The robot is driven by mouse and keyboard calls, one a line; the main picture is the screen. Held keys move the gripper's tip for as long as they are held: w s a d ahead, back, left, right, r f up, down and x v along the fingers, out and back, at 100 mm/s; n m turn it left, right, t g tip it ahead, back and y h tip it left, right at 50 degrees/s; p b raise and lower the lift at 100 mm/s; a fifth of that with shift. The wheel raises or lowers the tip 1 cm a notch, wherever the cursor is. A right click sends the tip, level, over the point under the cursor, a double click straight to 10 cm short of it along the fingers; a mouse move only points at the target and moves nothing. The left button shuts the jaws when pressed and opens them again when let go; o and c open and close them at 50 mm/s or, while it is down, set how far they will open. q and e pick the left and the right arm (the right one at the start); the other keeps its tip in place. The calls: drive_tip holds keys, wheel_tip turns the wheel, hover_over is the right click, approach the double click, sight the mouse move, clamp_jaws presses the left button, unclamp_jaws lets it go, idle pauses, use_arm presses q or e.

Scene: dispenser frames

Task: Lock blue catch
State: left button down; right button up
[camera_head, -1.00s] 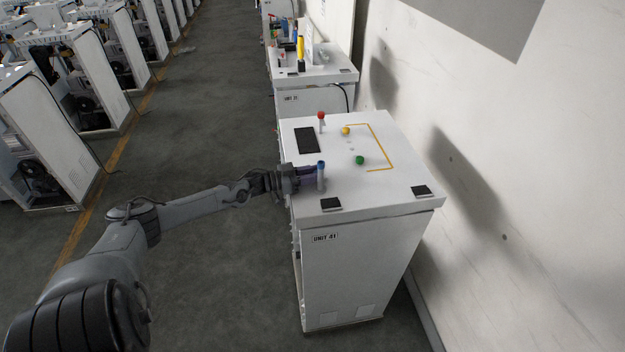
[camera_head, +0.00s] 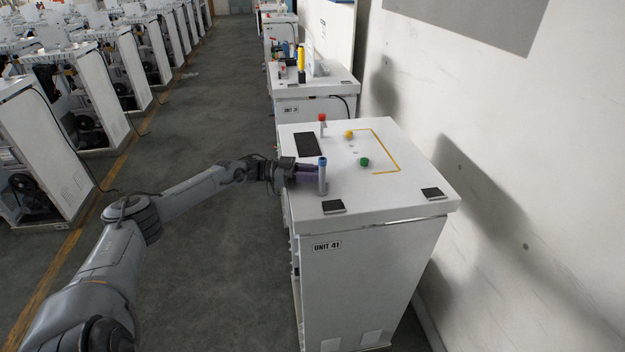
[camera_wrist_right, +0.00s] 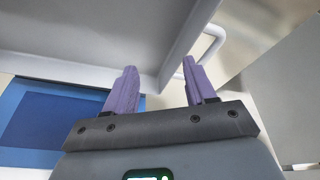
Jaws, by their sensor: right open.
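The blue catch (camera_head: 323,177), a grey post with a blue cap, stands upright on the top of the cabinet marked UNIT 41 (camera_head: 375,205), near its left edge. My left gripper (camera_head: 312,173) reaches in from the left with its purple fingers at the post, just below the cap. The post hides the fingertips, so I cannot tell whether they are closed around it. My right gripper (camera_wrist_right: 163,85) shows only in the right wrist view. Its two purple fingers are apart with nothing between them, close to a pale grey panel edge.
The cabinet top also bears a red-capped post (camera_head: 322,124), a yellow knob (camera_head: 349,134), a green knob (camera_head: 365,162) and a dark panel (camera_head: 306,144). Another cabinet (camera_head: 315,90) stands behind. A white wall (camera_head: 540,200) is at the right; the left floor (camera_head: 220,240) is open.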

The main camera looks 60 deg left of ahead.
idle(0.3)
use_arm(q)
drive_tip(key=c, duration=1.1)
unclamp_jaws()
use_arm(e)
drive_tip(key=shift+d, duration=0.1)
use_arm(q)
drive_tip(key=shift+s+a, duration=0.1)
drive_tip(key=p+v, duration=0.1)
drive_tip(key=v, duration=0.9)
drive_tip(key=shift+s+a+p, duration=0.15)
drive_tip(key=shift+s+p, duration=0.1)
drive_tip(key=shift+p, duration=0.05)
use_arm(e)
drive_tip(key=shift+r, duration=0.8)
